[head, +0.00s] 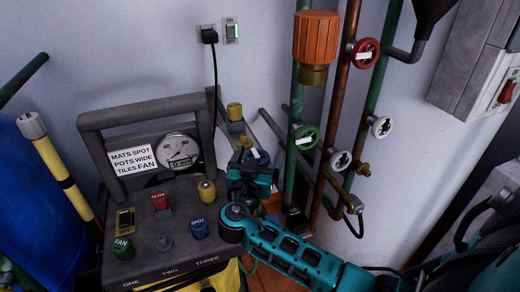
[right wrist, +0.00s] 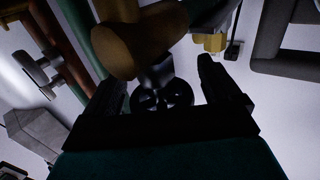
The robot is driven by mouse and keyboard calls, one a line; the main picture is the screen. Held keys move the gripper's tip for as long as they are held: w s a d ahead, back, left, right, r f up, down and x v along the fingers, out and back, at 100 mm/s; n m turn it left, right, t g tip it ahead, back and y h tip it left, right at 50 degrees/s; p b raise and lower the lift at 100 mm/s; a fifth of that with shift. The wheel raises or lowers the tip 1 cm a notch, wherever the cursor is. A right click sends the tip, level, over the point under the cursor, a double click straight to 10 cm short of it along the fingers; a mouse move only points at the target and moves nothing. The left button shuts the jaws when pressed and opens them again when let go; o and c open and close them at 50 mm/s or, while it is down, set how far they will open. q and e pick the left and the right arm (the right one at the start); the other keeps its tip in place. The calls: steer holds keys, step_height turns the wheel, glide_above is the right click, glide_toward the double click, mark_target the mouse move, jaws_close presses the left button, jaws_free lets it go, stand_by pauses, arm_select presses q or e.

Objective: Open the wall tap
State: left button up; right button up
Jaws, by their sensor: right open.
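Several handwheels sit on the upright wall pipes in the head view: a red one (head: 365,53), a green one (head: 305,136) and two pale grey ones (head: 340,160) (head: 381,127). A brass spout-like fitting (head: 350,202) is low on the pipes. I cannot tell which of these is the wall tap. My right gripper (head: 250,168) is left of the pipes, by a brass-yellow knob (head: 245,141). In the right wrist view, its open fingers (right wrist: 168,85) are below a large, dark brass rounded part (right wrist: 140,40); contact is unclear. My left gripper is not visible.
A grey control panel (head: 165,245) with coloured knobs, a gauge (head: 180,150) and a thick grey frame handle (head: 140,106) stands at left. A black cable (head: 214,75) hangs from the wall socket. A grey box (head: 480,60) is at right. Bare wall lies right of the pipes.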

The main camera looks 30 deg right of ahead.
steer(key=shift+w+d, duration=0.1)
steer(key=shift+c, duration=0.4)
steer(key=c, duration=0.9)
